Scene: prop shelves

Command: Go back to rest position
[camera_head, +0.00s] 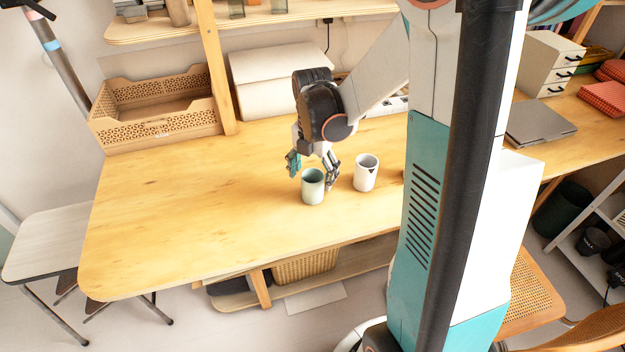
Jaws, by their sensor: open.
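My gripper (313,167) is open and reaches down over the wooden table, at the end of my arm. A green-grey cup (312,188) stands upright on the table just below and in front of the fingers. One finger is to the left of the cup's rim and the other is by its right side. I cannot tell whether they touch it. A white cup (366,174) with a dark mark stands upright to the right of the gripper, apart from it.
The wooden table (170,215) is clear on the left and front. A beige perforated crate (155,135) stands at the back left, beside a wooden post (214,70) and a white box (270,95). A shelf (150,32) hangs above. A grey laptop (540,122) lies on the right.

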